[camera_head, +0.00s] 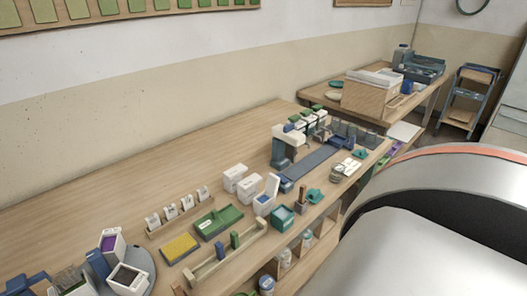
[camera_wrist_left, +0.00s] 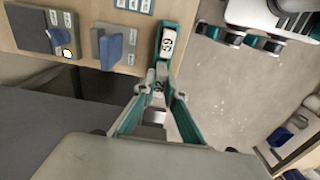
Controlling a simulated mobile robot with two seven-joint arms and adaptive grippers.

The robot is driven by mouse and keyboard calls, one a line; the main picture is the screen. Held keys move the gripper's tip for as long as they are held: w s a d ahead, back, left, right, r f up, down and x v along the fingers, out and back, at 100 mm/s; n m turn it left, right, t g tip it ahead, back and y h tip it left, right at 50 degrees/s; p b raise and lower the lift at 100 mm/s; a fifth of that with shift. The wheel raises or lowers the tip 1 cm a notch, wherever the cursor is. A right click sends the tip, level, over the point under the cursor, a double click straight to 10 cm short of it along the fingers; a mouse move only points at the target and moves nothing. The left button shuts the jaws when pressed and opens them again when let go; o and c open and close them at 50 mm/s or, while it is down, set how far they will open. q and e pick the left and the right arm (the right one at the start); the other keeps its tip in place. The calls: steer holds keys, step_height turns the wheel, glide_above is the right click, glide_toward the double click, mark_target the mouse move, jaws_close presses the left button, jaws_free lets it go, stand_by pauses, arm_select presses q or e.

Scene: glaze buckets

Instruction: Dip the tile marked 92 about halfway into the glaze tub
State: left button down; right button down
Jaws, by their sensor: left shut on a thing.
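In the left wrist view my left gripper (camera_wrist_left: 161,89) is shut on a small piece (camera_wrist_left: 158,87). A mark like a 2 shows on it; the rest is hidden or too small to read. Just beyond the fingertips is a teal block (camera_wrist_left: 167,42) with a white label that looks like 59. In the head view several white labelled tiles (camera_head: 170,211) stand in a wooden rack. A white tub (camera_head: 128,278) with dark contents stands at the lower left; I cannot tell if it is the glaze tub. Neither gripper shows in the head view.
A container with purple contents (camera_head: 112,243) stands behind the white tub. A green tray (camera_head: 218,221), yellow sponge-like block (camera_head: 180,249) and white boxes (camera_head: 235,178) stand on the bench. The bench along the wall is mostly clear. A blue block (camera_wrist_left: 111,52) shows in the wrist view.

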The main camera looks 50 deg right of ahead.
arm_select(q)
steer(key=shift+r+p, duration=1.65)
steer(key=shift+r, duration=0.8)
